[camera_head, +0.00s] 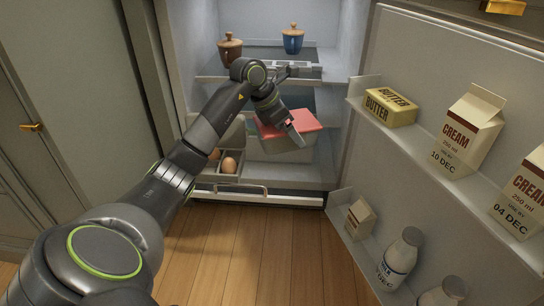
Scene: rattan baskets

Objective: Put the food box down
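The food box (275,150) is a pale translucent container with a red lid (305,118). It is low inside the open fridge, at the lower shelf. My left arm reaches in from the lower left. My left gripper (296,136) points down at the front edge of the red lid and overlaps the box in view. The finger hides part of the lid and front wall. I cannot tell whether the fingers grip the box, or whether its base rests fully on the shelf. My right gripper is not in view.
An egg tray (231,174) with brown eggs sits left of the box. Brown and blue lidded jars (292,40) stand on the upper shelf (225,79). The open door at right holds butter (389,107), cream cartons (468,127) and milk bottles (400,257).

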